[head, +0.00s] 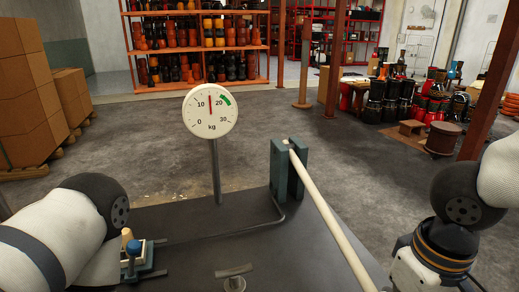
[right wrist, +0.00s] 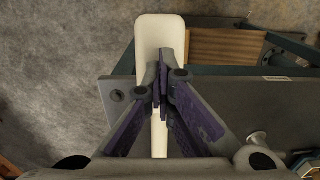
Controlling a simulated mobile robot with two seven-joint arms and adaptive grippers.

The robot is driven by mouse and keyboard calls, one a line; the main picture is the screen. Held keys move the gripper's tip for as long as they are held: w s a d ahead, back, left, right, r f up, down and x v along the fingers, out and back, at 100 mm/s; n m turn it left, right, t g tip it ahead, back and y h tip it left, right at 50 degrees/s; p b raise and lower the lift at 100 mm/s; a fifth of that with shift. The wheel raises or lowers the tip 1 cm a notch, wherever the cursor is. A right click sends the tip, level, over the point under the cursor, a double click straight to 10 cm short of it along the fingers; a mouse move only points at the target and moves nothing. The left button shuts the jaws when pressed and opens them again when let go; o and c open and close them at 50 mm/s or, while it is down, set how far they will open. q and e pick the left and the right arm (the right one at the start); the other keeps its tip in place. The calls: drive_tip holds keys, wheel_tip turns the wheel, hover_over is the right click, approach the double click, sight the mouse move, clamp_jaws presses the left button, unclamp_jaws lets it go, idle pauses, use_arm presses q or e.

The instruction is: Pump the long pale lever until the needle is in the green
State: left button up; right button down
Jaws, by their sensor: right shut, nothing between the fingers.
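The round white gauge (head: 210,112) stands on a post at the back of the dark bench. Its red needle points almost straight up, between 10 and 20, left of the green arc (head: 225,99). The long pale lever (head: 331,221) runs from a teal bracket (head: 280,172) down to the lower right, out of the head view. In the right wrist view the lever's broad pale end (right wrist: 160,32) shows beyond my right gripper (right wrist: 161,72). That gripper is shut and empty, over the lever; whether it touches is unclear. My left gripper is outside the head view.
A metal fitting (head: 234,282) is at the front. Stacked cartons (head: 25,95) stand left, drum shelves (head: 195,45) behind, and drums (head: 385,98) to the right.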

wheel_tip(320, 180, up, 4)
drive_tip(key=shift+d+r+p, duration=0.1)
drive_tip(key=shift+p, duration=0.4)
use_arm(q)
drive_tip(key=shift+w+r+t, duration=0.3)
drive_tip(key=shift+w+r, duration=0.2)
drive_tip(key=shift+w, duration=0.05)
use_arm(e)
wheel_tip(320, 180, up, 14)
drive_tip(key=s, duration=0.1)
drive_tip(key=shift+d, duration=0.2)
drive_tip(key=f, duration=1.2)
drive_tip(key=f+b, duration=0.1)
drive_tip(key=f, duration=0.5)
drive_tip(key=shift+w+a+f, duration=0.2)
drive_tip(key=shift+w, duration=0.15)
wheel_tip(320, 180, up, 4)
drive_tip(key=shift+p, duration=0.55)
wheel_tip(320, 180, up, 14)
drive_tip(key=s, duration=0.1)
drive_tip(key=shift+d+r, duration=0.25)
